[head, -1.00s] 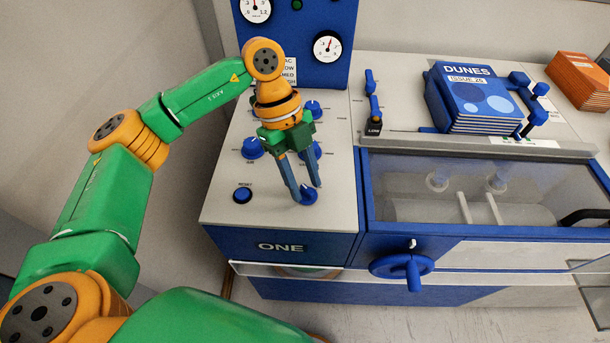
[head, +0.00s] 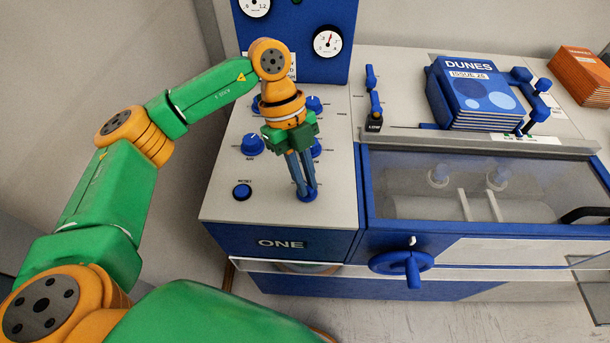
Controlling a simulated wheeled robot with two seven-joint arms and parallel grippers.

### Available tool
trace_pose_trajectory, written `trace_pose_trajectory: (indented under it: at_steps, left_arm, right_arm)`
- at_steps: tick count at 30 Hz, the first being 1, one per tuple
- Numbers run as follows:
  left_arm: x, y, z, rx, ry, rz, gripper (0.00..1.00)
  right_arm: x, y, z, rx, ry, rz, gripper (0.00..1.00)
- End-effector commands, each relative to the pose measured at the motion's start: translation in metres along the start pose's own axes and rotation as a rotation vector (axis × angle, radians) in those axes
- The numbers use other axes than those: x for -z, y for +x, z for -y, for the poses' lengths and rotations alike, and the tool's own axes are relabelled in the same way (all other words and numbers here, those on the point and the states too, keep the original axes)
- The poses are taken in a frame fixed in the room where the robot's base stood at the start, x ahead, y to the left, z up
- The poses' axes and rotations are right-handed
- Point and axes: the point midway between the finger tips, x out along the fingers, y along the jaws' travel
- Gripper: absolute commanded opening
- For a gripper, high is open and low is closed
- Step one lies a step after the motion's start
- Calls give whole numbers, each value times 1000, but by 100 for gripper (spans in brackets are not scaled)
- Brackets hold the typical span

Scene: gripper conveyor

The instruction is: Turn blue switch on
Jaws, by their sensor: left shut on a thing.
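My left gripper (head: 307,194) points down over the front right of the white control panel (head: 270,213). Its two fingers are closed together on the blue switch (head: 309,197), a small blue knob near the panel's front edge. The fingers hide most of the switch, so I cannot tell which way it points. My right gripper is not in view.
Several other blue knobs (head: 252,145) and a blue reset button (head: 242,191) are close by on the panel. A blue gauge board (head: 290,52) rises behind. To the right are a stack of DUNES magazines (head: 478,92), a clear cover and a blue handwheel (head: 402,264).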

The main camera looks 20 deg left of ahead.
Motion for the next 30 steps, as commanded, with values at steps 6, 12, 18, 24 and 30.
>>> trace_pose_trajectory:
  at_steps: [6,12,18,24,30]
  left_arm:
    - [1,-2,2,-61,148,0,0]
    - [1,-1,3,-133,323,1,0]
    - [2,-1,4,-206,499,1,0]
    - [2,0,5,-280,675,3,0]
    - [3,0,6,-351,850,3,0]
  right_arm:
    - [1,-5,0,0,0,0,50]
    - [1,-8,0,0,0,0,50]
    - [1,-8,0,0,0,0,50]
    - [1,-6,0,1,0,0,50]
    - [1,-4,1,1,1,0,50]
